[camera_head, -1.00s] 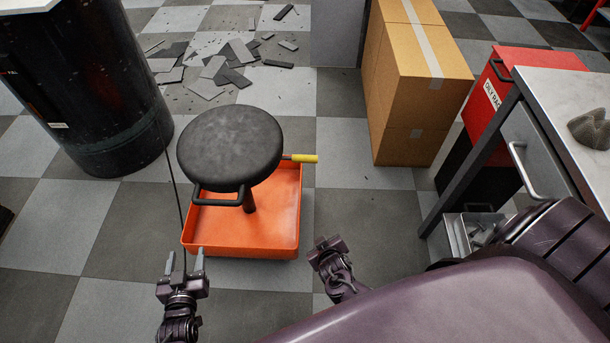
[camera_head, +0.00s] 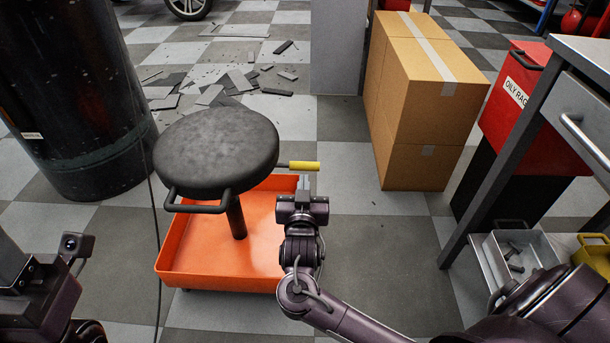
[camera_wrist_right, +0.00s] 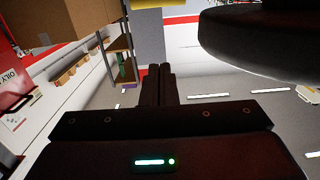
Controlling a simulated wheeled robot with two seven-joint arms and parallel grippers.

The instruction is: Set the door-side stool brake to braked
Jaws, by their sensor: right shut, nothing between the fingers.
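The stool has a round black seat (camera_head: 217,150) on a post above an orange tray base (camera_head: 200,270). A black loop handle (camera_head: 197,207) is on its near side. A lever with a yellow grip (camera_head: 304,165) sticks out to the right of the seat, roughly level. My right gripper (camera_head: 303,183) is shut and empty, its fingertips just below the yellow grip in the head view; I cannot tell if they touch.
A black drum (camera_head: 75,110) stands left, with a thin cable beside it. Cardboard boxes (camera_head: 425,110), a red OILY RAG bin (camera_head: 525,110) and a workbench with a metal bin (camera_head: 510,255) are right. Broken tiles (camera_head: 225,88) lie behind the stool. Floor between stool and boxes is clear.

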